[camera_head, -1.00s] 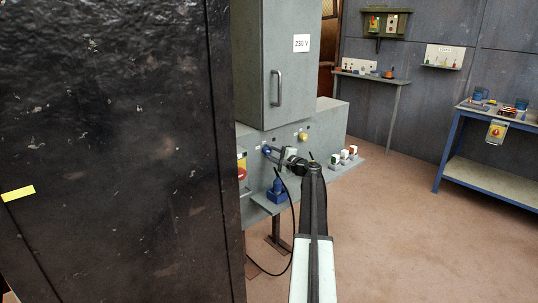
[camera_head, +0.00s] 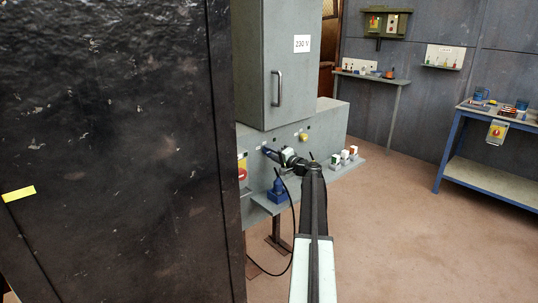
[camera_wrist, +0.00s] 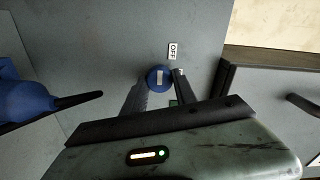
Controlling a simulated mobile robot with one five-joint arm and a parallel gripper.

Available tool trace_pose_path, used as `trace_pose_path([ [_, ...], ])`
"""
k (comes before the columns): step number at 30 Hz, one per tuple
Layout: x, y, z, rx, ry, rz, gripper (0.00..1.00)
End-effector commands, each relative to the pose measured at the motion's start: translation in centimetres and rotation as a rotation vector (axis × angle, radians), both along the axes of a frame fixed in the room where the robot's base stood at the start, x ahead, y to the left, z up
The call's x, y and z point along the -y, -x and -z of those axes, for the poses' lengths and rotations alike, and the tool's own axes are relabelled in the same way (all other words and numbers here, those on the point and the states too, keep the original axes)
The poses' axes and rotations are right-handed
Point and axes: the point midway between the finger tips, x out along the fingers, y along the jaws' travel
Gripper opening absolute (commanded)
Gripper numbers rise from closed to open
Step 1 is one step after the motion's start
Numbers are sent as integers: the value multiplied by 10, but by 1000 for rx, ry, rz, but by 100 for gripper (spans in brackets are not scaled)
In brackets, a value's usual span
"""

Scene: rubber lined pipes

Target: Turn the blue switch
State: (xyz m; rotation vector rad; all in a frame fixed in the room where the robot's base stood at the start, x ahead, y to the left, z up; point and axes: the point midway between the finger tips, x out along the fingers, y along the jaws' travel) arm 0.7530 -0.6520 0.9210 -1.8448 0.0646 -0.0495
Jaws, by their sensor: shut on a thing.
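The blue switch (camera_wrist: 158,78) is a round knob with a white mark on its face, on the grey panel. The wrist view shows it between the two fingers of my gripper (camera_wrist: 160,86), which is shut on it. An "OFF" label (camera_wrist: 172,50) sits just above and right of the knob. In the head view my gripper (camera_head: 269,152) reaches left to the panel front below the grey cabinet (camera_head: 277,60). There the fingers and wrist partly cover the switch.
A yellow knob (camera_head: 303,136) is on the same panel to the right. A blue device (camera_head: 277,192) with a black cable stands on the ledge below my gripper. Several small white blocks (camera_head: 345,155) sit on the ledge further right. A dark cabinet (camera_head: 110,150) fills the left side.

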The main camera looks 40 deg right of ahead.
Motion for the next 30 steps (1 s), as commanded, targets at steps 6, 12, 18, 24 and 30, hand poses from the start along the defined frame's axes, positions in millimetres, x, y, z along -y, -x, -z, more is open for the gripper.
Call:
trace_pose_path([
  [6, 0, -1, -1, 2, 1, 1, 0],
  [12, 1, -1, -1, 2, 1, 1, 50],
  [18, 1, 0, -1, 1, 1, 2, 55],
  [24, 0, 4, 0, 0, 2, 2, 55],
  [30, -3, 32, 0, 1, 2, 3, 55],
])
